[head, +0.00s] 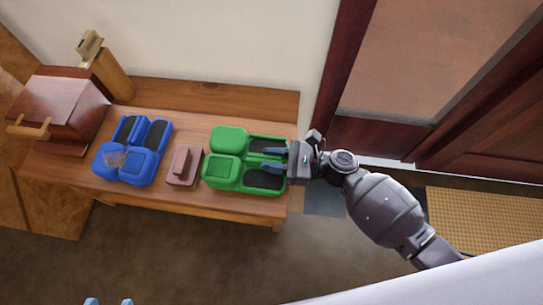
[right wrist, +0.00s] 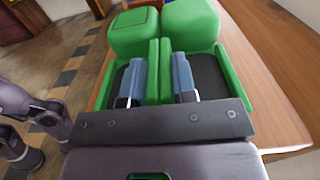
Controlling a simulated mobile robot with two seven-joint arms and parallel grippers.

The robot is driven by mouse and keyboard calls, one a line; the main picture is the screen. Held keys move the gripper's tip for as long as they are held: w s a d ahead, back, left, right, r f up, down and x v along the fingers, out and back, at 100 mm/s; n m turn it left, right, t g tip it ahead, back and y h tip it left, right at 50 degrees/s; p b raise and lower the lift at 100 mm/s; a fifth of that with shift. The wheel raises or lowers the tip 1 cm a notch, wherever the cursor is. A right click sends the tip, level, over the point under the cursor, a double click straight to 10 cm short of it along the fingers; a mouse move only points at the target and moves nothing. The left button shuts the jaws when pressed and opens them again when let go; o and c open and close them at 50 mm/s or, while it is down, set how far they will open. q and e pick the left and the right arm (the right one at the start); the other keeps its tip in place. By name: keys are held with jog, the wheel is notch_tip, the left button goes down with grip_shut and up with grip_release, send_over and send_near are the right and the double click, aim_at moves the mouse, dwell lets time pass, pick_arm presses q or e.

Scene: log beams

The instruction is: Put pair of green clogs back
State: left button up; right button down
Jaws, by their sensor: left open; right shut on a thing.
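The pair of green clogs (head: 228,172) sits side by side on the wooden bench, toes pointing left in the head view. They fill the middle of the right wrist view (right wrist: 160,35), toes away from me. My right gripper (head: 278,160) reaches in from the right at the heel end. Its blue fingers (right wrist: 158,80) go down into the two dark openings, one in each clog, and are shut on the touching inner walls. The fingertips are hidden inside. My left gripper (head: 109,301) shows only its two blue fingertips at the bottom edge, apart and empty.
The wooden bench (head: 240,205) also holds a pinkish-brown brush-like block (head: 184,165) and a pair of blue clogs (head: 133,150). A reddish wooden box (head: 62,108) stands at its left end. A dark wooden door (head: 440,70) and a woven mat (head: 480,222) are at right.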

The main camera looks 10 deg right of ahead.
pick_arm(q)
jog(key=shift+s+f, duration=0.25)
jog(key=shift+f, duration=0.15)
pick_arm(e)
jog(key=shift+f, duration=0.4)
